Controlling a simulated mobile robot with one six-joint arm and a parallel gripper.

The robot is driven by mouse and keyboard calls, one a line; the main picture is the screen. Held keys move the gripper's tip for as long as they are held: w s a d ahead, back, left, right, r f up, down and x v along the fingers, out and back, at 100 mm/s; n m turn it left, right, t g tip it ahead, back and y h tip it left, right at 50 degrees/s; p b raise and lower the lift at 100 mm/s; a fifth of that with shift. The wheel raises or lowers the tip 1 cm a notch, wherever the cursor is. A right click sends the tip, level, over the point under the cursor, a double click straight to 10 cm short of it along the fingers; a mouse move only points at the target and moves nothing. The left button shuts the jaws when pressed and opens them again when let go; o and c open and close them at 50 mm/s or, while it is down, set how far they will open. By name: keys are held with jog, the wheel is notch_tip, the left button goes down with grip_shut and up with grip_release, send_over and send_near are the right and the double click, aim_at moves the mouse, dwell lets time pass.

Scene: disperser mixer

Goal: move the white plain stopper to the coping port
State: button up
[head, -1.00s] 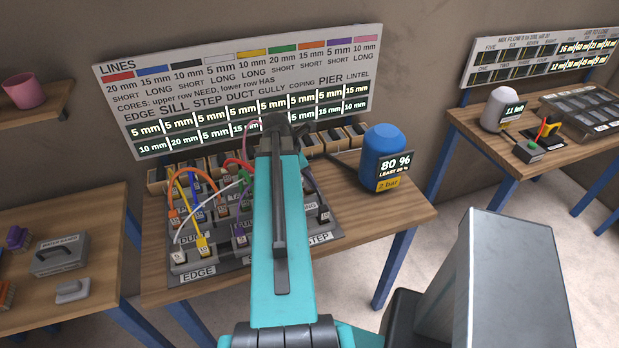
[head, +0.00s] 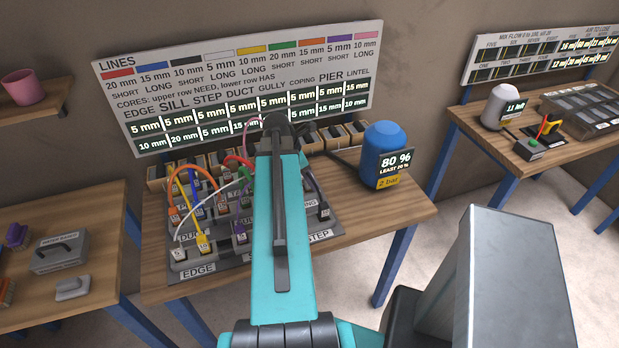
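A white line (head: 211,196) arches over the port block (head: 290,254) on the middle table. Its left end is at a pale plug (head: 179,254) in the EDGE row, beside a yellow plug (head: 203,243). Its other end goes behind my teal arm, so I cannot see what it ends in. I cannot tell whether this pale plug is the plain stopper. The coping port is not clearly visible; my arm covers the middle of the block. My gripper is hidden behind the arm's far end, over the back of the block.
The LINES board (head: 240,80) stands behind the block. Small wooden holders (head: 345,134) line the back edge. A blue canister (head: 383,150) reading 80 % stands at the right. Bare tabletop (head: 385,208) lies right of the block. Other tables flank this one.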

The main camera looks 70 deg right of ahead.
jog(key=shift+r, duration=0.1)
jog(key=b+v, duration=0.3)
jog(key=v, duration=1)
jog(key=shift+r, duration=0.35)
jog(key=shift+s, duration=0.1)
dwell(1.4)
